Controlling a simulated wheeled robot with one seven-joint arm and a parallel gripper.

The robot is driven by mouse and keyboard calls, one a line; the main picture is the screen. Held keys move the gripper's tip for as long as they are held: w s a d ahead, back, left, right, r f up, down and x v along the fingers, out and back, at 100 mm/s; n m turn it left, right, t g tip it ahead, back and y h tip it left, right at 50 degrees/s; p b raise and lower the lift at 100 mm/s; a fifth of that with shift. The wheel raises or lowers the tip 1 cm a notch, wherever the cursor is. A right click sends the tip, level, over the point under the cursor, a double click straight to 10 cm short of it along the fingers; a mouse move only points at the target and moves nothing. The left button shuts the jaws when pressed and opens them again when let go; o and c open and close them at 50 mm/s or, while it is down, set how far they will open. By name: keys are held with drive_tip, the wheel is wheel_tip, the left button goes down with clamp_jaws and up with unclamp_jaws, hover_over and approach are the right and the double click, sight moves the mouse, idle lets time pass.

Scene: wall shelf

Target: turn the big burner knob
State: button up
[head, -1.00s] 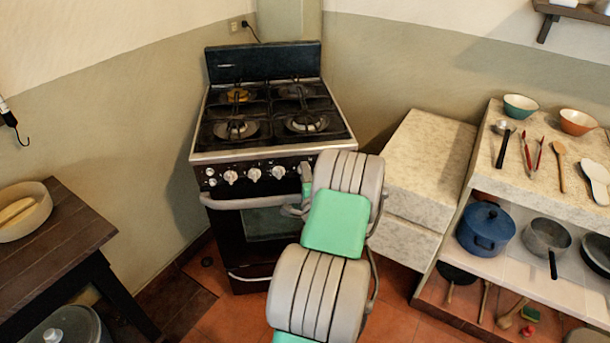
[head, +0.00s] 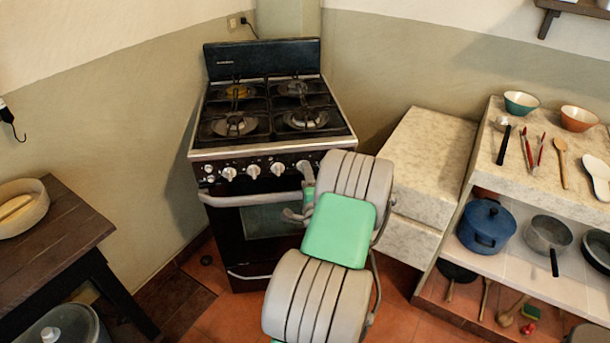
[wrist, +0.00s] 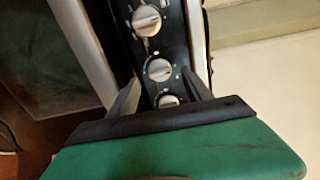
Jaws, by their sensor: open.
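The stove (head: 263,225) stands at the back, with a row of pale round knobs (head: 253,171) along its dark front panel. Which one is the big burner knob is not marked in the pictures. In the wrist view, a larger-looking knob (wrist: 146,20) is at the top and another knob (wrist: 158,71) sits below it, between my fingertips in the picture. A third knob (wrist: 168,101) lies lower, deeper between the fingers. My gripper (wrist: 161,78) is open and empty, its dark fingers spread either side of the panel. Contact is not clear. In the head view, my arm mostly hides the gripper.
The oven handle (head: 250,200) runs just below the knobs. A pale stone block (head: 435,165) stands right of the stove. A shelf unit (head: 515,145) with bowls, utensils and pots is farther right. A wooden table (head: 60,230) is at the left.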

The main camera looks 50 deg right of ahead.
drive_tip(key=b+v, duration=0.1)
drive_tip(key=v, duration=0.3)
drive_tip(key=shift+s+a, duration=0.25)
drive_tip(key=w+a+r+n+t+y+p, duration=0.25)
drive_tip(key=w+a+n+y, duration=0.3)
drive_tip(key=w+a, duration=0.3)
drive_tip(key=w+a+r+n+g+y+p, duration=0.15)
drive_tip(key=w+a+n+y, duration=0.25)
drive_tip(key=a+n, duration=0.45)
drive_tip(key=w+a+r+n+g+y+p, duration=0.1)
drive_tip(key=w+a+r+n+g+y, duration=0.3)
drive_tip(key=a, duration=0.8)
drive_tip(key=s+a+r+n+g+p, duration=0.1)
drive_tip(key=s+a+n+g+p, duration=0.2)
drive_tip(key=s+a+n, duration=0.6)
drive_tip(key=s+a+r+g+p, duration=0.1)
drive_tip(key=s+a+r+g, duration=0.2)
drive_tip(key=s, duration=0.6)
wheel_tip(320, 180, up, 2)
drive_tip(key=shift+s+a+g+h+p, duration=0.15)
drive_tip(key=shift+a+g+h+p, duration=0.25)
drive_tip(key=shift+a, duration=0.55)
